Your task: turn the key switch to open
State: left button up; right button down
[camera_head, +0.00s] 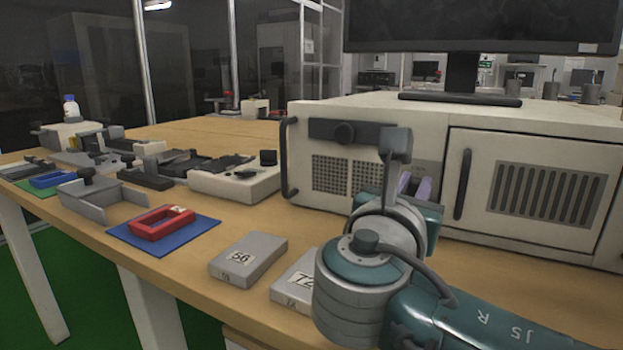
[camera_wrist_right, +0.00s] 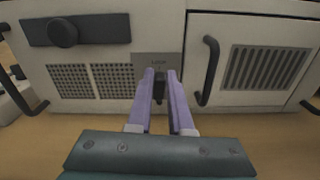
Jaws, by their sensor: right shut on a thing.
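The key switch (camera_wrist_right: 160,75) sits on a grey plate (camera_wrist_right: 143,62) on the front of a white cabinet (camera_head: 480,125). The plate carries small lettering that seems to read "LOCK". My right gripper (camera_wrist_right: 163,78) reaches the plate with its two purple fingers, one on each side of the dark key, and is shut on it. In the head view my right gripper (camera_head: 414,187) is partly hidden behind my own wrist, and the key cannot be seen there. The key's exact angle is hard to tell. My left gripper is not in view.
Black handles flank the switch, one on the right door (camera_head: 463,184) and one at the cabinet's left edge (camera_head: 289,158). A monitor (camera_head: 480,30) stands on top. Grey blocks (camera_head: 248,258) and a red tray (camera_head: 162,223) on a blue mat (camera_head: 200,232) lie at left.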

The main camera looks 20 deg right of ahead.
jog(key=m, duration=0.3)
jog(key=shift+s+d, duration=0.1)
jog(key=shift+s, duration=0.05)
jog(key=m, duration=0.4)
jog(key=shift+s+d+f+m+b, duration=0.1)
jog(key=shift+s+f+m+b, duration=0.05)
jog(key=shift+f+m+b, duration=0.2)
jog(key=m+b, duration=0.1)
jog(key=m, duration=0.1)
jog(key=m+b, duration=0.1)
jog(key=m, duration=0.1)
jog(key=shift+s+d+f+m, duration=0.1)
jog(key=shift+f+m, duration=0.05)
jog(key=shift+m, duration=0.1)
jog(key=m+b, duration=0.2)
jog(key=m, duration=0.1)
jog(key=shift+f+m, duration=0.2)
jog(key=shift+m, duration=0.1)
jog(key=shift+m+b, duration=0.3)
jog(key=shift+m, duration=0.2)
jog(key=c, duration=0.8)
grip_release()
